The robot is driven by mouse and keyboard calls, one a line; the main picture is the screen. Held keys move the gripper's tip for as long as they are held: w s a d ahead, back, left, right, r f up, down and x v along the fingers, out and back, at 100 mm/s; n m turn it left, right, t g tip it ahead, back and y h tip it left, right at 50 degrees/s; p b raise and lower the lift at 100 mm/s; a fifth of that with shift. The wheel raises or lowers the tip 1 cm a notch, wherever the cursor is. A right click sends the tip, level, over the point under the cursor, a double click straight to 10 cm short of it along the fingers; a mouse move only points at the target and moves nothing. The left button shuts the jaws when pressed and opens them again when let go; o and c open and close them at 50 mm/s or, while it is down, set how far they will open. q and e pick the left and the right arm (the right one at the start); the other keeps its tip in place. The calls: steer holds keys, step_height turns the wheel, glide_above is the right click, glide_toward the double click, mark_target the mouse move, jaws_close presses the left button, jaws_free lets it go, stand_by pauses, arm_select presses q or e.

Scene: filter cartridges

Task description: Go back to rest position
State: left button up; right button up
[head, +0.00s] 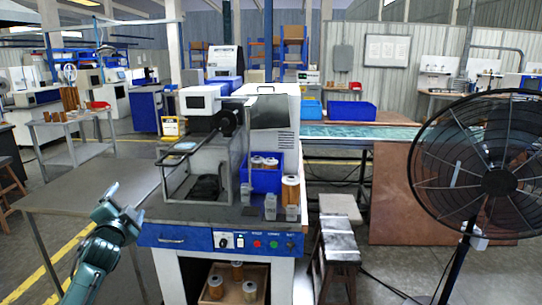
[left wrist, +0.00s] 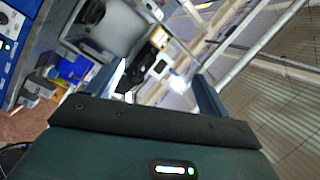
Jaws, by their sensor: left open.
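My left gripper (head: 118,205) is raised at the lower left of the head view, in front of the grey side table (head: 75,192) and left of the machine. It is open, and nothing shows between its fingers (left wrist: 168,92) in the left wrist view. My right gripper is in neither view. Filter cartridges stand in a blue bin (head: 264,182) on the machine's bench (head: 190,212). Another cartridge (head: 290,190) stands just right of that bin. Several more sit in a wooden box (head: 232,300) on the shelf below the bench.
An open-fronted machine housing (head: 180,178) stands on the bench. A grey stool (head: 338,240) is to its right, and a large black fan (head: 498,183) is at the far right. Another table (head: 75,122) with cartridges stands at the back left. Floor shows between the stool and the fan.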

arm_select(q)
steer(key=s+d+f+n+g+h, duration=0.25)
steer(key=s+d+f, duration=0.35)
steer(key=f, duration=0.4)
steer(key=s+d+f+n+g+h, duration=0.15)
steer(key=s+d+f+n, duration=0.25)
steer(key=s+d+f, duration=0.4)
steer(key=s+d+f+g+h, duration=0.1)
steer(key=s+d+f, duration=0.2)
steer(key=s, duration=0.5)
steer(key=s+d+f+g+h, duration=0.1)
steer(key=s+d+f, duration=0.2)
steer(key=s, duration=0.6)
steer(key=s+d+f+g+h, duration=0.1)
steer(key=s+d+f, duration=0.2)
steer(key=s, duration=0.5)
steer(key=shift+s+f, duration=0.2)
steer(key=shift+f, duration=0.45)
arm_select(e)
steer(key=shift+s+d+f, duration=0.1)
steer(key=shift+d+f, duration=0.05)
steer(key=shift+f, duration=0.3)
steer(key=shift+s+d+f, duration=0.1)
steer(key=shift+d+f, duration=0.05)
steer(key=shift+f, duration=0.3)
arm_select(q)
steer(key=shift+w, duration=0.1)
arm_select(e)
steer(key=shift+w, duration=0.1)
